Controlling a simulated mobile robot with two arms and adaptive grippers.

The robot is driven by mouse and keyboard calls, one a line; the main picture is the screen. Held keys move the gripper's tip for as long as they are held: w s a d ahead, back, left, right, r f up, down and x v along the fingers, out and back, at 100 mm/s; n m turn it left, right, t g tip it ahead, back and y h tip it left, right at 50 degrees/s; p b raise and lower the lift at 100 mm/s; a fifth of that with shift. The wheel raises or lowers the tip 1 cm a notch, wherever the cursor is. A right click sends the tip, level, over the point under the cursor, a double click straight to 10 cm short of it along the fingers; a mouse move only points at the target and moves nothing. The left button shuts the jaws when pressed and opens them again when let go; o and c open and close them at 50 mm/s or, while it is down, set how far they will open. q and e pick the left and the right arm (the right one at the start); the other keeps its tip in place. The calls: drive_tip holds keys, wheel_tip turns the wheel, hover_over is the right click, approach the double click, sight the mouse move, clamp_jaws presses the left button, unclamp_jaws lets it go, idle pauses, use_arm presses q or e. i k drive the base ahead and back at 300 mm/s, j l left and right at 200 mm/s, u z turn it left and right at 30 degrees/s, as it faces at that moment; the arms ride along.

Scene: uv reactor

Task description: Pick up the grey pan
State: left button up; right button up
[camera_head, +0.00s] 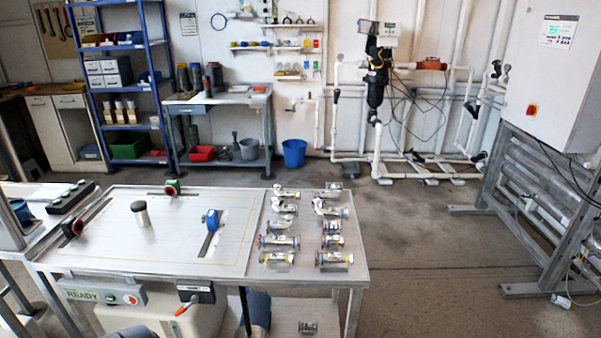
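No object is clearly a grey pan at this size. A grey tub-like container (249,149) stands on the lower shelf of the back workbench, between a red bin and a blue bucket. A smaller grey vessel (223,152) stands just left of it. A short grey metal cylinder (141,214) stands upright on the near table's plate. Neither of my grippers shows in the head view.
The near table (305,277) carries clamps with coloured knobs and several metal pipe fittings on its right side. A blue bucket (294,153) stands on the floor by the back workbench (218,97). A white cabinet on a grey frame stands right. Open floor (420,230) lies between.

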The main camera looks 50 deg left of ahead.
sight(351, 170)
drive_tip(key=u, duration=1.15)
drive_tip(key=i+l+z, duration=1.25)
drive_tip(key=z, duration=0.15)
drive_tip(key=i+u, duration=0.25)
drive_tip(key=i, duration=0.2)
drive_tip(key=i+l+u, duration=0.25)
drive_tip(key=i, duration=0.15)
drive_tip(key=i+j+u, duration=0.25)
drive_tip(key=i+u, duration=0.55)
drive_tip(key=i, duration=0.2)
drive_tip(key=i+u, duration=0.4)
drive_tip(key=i, duration=0.15)
drive_tip(key=i+l, duration=0.1)
drive_tip(key=i, duration=1.9)
drive_tip(key=j+u, duration=0.05)
drive_tip(key=j, duration=0.05)
